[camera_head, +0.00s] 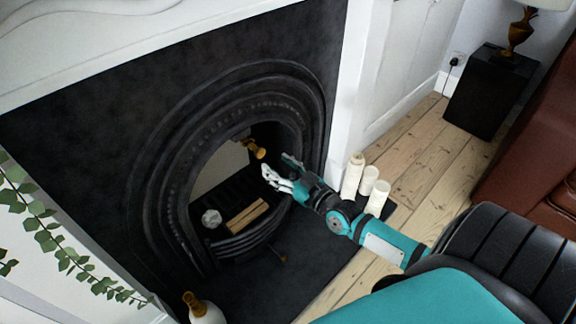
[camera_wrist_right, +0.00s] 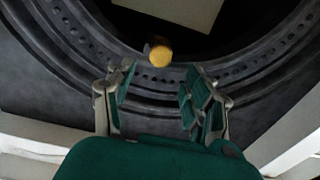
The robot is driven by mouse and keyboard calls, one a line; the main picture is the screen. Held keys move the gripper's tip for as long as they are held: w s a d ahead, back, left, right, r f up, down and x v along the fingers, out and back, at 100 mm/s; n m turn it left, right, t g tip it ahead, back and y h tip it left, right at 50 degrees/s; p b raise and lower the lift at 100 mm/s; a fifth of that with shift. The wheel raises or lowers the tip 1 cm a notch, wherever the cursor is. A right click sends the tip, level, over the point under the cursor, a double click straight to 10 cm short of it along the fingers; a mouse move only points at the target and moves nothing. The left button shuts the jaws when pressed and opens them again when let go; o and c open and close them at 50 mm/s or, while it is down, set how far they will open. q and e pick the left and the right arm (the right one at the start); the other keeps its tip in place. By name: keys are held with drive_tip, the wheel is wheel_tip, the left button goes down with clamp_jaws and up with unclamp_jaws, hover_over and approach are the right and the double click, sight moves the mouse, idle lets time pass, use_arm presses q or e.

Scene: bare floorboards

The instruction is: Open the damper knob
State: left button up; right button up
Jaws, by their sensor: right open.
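The damper knob (camera_head: 258,151) is a golden-brown knob inside the upper right of the black fireplace opening. It also shows in the right wrist view (camera_wrist_right: 161,56), just beyond my fingertips and between their lines. My right gripper (camera_head: 279,170) is open and empty, a little below and to the right of the knob in the head view. Its two teal and grey fingers stand apart in the wrist view (camera_wrist_right: 157,88), and the knob looks clear of both. My left gripper is not in view.
The black arched fireplace surround (camera_head: 150,150) encloses the opening. Inside are a grate with wooden logs (camera_head: 247,217) and a pale crumpled ball (camera_head: 211,218). Cream candles (camera_head: 353,175) stand close beside my right arm. Floorboards (camera_head: 440,175) are clear at right.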

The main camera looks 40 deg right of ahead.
drive_tip(key=s, duration=0.3)
drive_tip(key=shift+s+d, duration=0.3)
drive_tip(key=shift+s, duration=0.05)
